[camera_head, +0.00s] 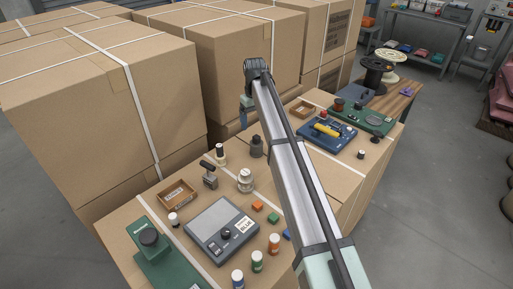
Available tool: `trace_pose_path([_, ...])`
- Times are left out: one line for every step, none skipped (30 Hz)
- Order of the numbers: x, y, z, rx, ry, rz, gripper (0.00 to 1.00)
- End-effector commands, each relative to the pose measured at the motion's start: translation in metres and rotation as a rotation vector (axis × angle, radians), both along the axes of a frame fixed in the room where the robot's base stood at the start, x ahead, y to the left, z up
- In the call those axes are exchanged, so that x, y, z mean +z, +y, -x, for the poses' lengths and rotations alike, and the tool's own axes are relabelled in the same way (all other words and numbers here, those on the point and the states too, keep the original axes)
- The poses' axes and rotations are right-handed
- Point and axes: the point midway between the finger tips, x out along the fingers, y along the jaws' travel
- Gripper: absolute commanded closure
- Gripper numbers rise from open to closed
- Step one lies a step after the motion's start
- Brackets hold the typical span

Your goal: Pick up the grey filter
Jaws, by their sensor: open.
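A dark grey, upright, bottle-shaped piece (256,147) stands on the near cardboard box, just left of my arm. It may be the grey filter, but I cannot be sure at this size. A pale grey and cream round fitting (245,182) stands nearer, and a grey piece with a dark handle (209,177) is to its left. My gripper (243,119) hangs at the far end of my arm, small and partly unclear, above and behind the dark grey piece. It is open and apart from these pieces.
Right of my arm are a blue device (327,133) and black spool (376,72). Tall strapped boxes (105,85) stand behind.

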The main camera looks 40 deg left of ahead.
Motion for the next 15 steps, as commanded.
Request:
trace_pose_path([-0.007,-0.001,0.000,0.000,0.001,0.001,0.13])
trace_pose_path([-0.011,-0.001,0.000,0.000,0.001,0.000,0.13])
trace_pose_path([-0.017,-0.001,0.000,0.000,0.001,0.001,0.13])
trace_pose_path([-0.022,-0.001,0.000,0.000,0.001,0.001,0.13])
trace_pose_path([-0.027,-0.001,0.000,0.001,0.001,0.001,0.13])
trace_pose_path([-0.034,-0.001,0.000,0.001,0.001,0.001,0.13])
trace_pose_path([-0.039,-0.001,0.000,0.001,0.001,0.001,0.13])
trace_pose_path([-0.045,-0.001,0.000,0.001,0.001,0.000,0.13])
trace_pose_path([-0.052,-0.001,0.000,0.001,0.001,0.001,0.13])
trace_pose_path([-0.057,-0.001,0.000,0.001,0.001,0.001,0.13])
trace_pose_path([-0.061,-0.001,0.000,0.001,0.001,0.001,0.13])
trace_pose_path([-0.066,-0.001,0.000,0.001,0.001,0.000,0.13])
trace_pose_path([-0.069,-0.001,0.000,0.001,0.001,0.000,0.13])
trace_pose_path([-0.071,-0.001,0.000,0.001,0.001,-0.001,0.13])
trace_pose_path([-0.074,-0.001,-0.001,0.001,0.001,-0.001,0.13])
